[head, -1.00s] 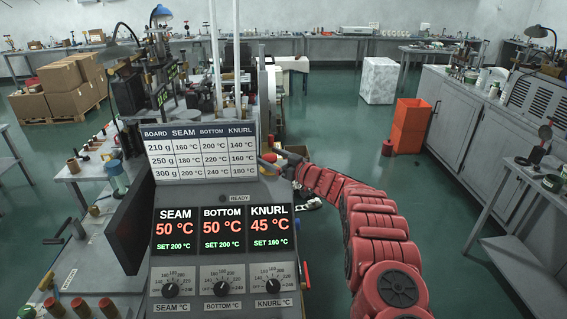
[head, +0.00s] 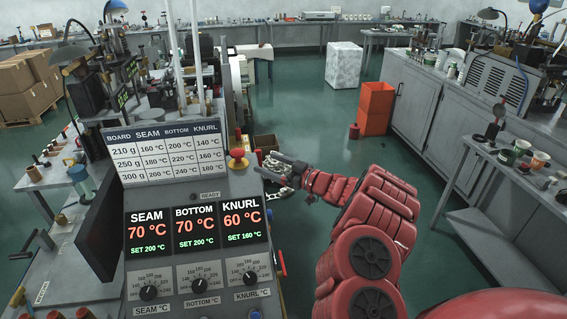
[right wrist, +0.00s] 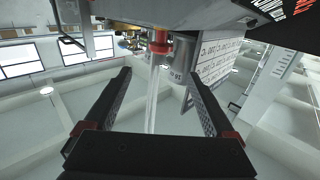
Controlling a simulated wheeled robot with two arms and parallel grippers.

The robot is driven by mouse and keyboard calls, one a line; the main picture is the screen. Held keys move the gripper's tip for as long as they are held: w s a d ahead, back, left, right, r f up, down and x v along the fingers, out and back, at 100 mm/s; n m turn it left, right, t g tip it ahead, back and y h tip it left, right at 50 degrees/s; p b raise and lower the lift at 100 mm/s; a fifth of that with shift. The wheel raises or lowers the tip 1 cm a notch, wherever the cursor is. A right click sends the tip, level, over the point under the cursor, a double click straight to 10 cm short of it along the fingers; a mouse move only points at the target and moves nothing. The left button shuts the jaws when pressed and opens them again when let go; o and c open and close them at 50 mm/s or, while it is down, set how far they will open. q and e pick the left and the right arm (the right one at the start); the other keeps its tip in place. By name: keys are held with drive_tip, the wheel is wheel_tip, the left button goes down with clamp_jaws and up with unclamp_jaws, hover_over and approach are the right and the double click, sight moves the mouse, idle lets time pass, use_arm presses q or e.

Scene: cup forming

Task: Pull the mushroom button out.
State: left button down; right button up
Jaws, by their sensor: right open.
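The mushroom button (head: 237,155) has a red cap over a yellow base. It sits on the upper right edge of the grey control panel (head: 160,200), beside the temperature board. My right gripper (head: 264,163) is open just right of the button, apart from it, with its fingers pointing left toward it. In the right wrist view both fingers of my right gripper (right wrist: 160,75) are spread with nothing held between them. A red part shows beyond the fingertips there; I cannot tell surely whether it is the button. My left gripper is not in view.
The panel shows SEAM 70, BOTTOM 70 and KNURL 60 °C above several knobs (head: 148,292). A white temperature board (head: 155,155) stands behind the displays.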

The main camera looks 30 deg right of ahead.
drive_tip(key=p+v, duration=0.1)
drive_tip(key=v, duration=0.3)
drive_tip(key=shift+s+d, duration=0.1)
drive_tip(key=shift+s, duration=0.15)
